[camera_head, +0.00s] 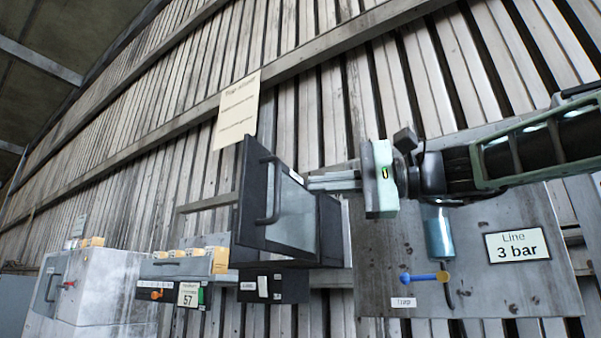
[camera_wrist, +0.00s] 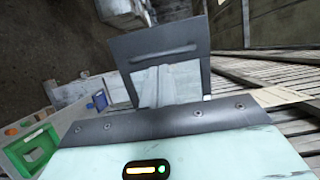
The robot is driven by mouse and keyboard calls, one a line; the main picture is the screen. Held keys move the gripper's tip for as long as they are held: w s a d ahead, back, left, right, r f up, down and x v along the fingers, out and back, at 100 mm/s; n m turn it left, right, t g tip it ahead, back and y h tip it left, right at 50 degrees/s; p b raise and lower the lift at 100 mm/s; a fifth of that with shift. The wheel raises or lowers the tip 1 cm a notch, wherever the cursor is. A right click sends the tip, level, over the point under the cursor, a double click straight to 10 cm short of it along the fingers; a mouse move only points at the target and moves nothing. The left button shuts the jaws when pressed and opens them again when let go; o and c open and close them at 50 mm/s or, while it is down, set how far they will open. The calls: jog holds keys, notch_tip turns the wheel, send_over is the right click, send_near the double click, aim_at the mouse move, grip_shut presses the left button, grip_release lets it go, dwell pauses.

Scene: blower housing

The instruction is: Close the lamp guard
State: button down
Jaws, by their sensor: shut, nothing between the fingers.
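What looks like the lamp guard (camera_head: 292,213) is a dark-framed panel with a grey pane and a bar handle (camera_head: 268,190) along its left side. It stands swung out at an angle from a dark box (camera_head: 331,232) on the wall. My gripper (camera_head: 312,183) comes in from the right, its fingers shut and empty, tips by the guard's right edge. In the wrist view the guard (camera_wrist: 125,60) lies straight ahead, its handle (camera_wrist: 165,53) near the top.
A paper notice (camera_head: 237,110) hangs above the guard. Grey cabinets (camera_head: 95,285) stand at lower left.

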jog(key=p+x, duration=0.2)
jog(key=x, duration=0.2)
jog(key=shift+a, duration=0.2)
